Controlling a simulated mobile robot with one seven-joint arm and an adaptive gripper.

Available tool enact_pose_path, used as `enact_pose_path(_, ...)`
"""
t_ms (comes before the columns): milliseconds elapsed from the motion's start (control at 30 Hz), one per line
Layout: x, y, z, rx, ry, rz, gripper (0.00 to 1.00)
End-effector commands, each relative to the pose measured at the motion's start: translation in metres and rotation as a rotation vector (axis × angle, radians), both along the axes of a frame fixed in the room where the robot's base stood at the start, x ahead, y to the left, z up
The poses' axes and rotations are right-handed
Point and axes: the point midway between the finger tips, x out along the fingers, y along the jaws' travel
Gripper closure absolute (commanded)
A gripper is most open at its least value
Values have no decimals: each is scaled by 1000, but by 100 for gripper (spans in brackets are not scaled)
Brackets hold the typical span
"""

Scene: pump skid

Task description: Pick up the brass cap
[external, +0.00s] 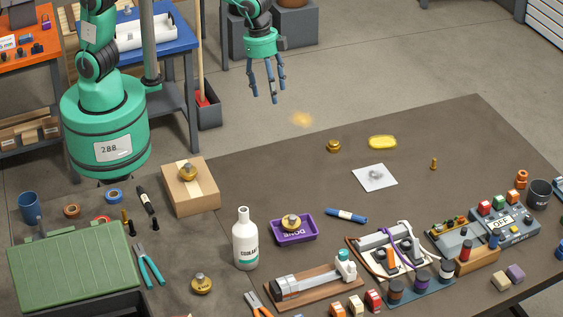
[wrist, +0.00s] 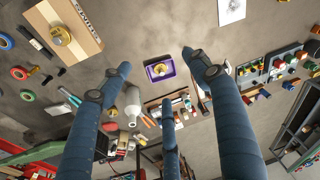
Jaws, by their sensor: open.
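Several brass caps are in view. One brass cap (external: 188,172) sits on a cardboard box (external: 204,202); it also shows in the wrist view (wrist: 60,34). Another (external: 292,222) lies in the purple tray (external: 314,231), also seen below my fingers in the wrist view (wrist: 158,69). A third (external: 202,284) lies on the table near the front, and another (external: 334,146) stands near the far edge. I cannot tell which one the task means. My gripper (external: 268,98) is open and empty, fingers pointing down, high above and apart from the caps.
A white bottle (external: 245,242) stands beside the purple tray. A white sheet (external: 375,178), yellow pad (external: 382,142) and small brass fitting (external: 434,164) lie at the back. A green case (external: 75,265) is front left; devices crowd the right. The table's back middle is mostly clear.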

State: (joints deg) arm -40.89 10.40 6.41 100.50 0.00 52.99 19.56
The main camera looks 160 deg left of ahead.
Motion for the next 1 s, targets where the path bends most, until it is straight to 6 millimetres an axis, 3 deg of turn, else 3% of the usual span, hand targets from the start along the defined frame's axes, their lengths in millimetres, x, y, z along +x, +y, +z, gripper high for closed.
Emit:
enact_pose_path(33,-3,21,-13,-8,11,15,38)
enact_pose_path(267,-21,106,-66,-34,47,69,38)
enact_pose_path(600,-75,223,-160,-84,92,145,38)
enact_pose_path(800,-111,271,-208,-109,108,179,38)
enact_pose_path(1000,-130,292,-231,-121,116,193,38)
